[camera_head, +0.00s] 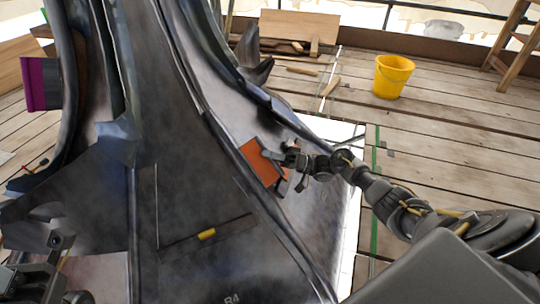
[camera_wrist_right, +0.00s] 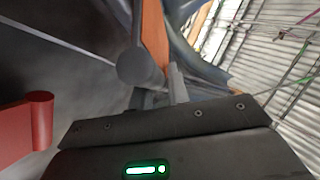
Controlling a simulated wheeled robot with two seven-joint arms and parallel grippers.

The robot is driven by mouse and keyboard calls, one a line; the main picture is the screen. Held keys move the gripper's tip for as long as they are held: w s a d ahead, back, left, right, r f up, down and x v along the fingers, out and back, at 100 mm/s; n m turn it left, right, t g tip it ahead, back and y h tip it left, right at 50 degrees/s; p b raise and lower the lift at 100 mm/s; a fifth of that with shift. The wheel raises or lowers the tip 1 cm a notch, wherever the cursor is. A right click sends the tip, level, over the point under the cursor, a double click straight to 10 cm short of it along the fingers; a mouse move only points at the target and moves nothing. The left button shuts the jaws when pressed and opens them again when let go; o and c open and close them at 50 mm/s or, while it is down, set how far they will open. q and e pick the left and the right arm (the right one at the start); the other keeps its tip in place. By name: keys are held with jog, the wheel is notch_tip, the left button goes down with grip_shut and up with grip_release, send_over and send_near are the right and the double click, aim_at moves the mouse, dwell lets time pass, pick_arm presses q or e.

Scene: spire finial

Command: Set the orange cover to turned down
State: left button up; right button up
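The orange cover (camera_head: 259,162) is a flat plate on the right side of the dark metal spire (camera_head: 185,150), tilted in the head view. An orange strip, likely the same cover, shows in the right wrist view (camera_wrist_right: 155,35). My right gripper (camera_head: 284,160) is at the cover's right side and overlaps it in the picture. Whether it touches is unclear, and its finger gap does not show clearly. My left gripper (camera_head: 55,238) is at the lower left, away from the cover; its fingers are hard to make out.
A purple panel (camera_head: 40,83) is at the left. A yellow bucket (camera_head: 392,77) stands on the plank floor (camera_head: 450,130). A red rounded part (camera_wrist_right: 28,125) shows in the right wrist view. Wood pieces lie behind.

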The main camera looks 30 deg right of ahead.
jog(key=o, duration=0.4)
jog(key=b+v, duration=0.1)
jog(key=v, duration=0.9)
jog(key=shift+d+f, duration=0.2)
jog(key=shift+d, duration=0.15)
jog(key=shift+s, duration=0.1)
jog(key=shift+c, duration=0.5)
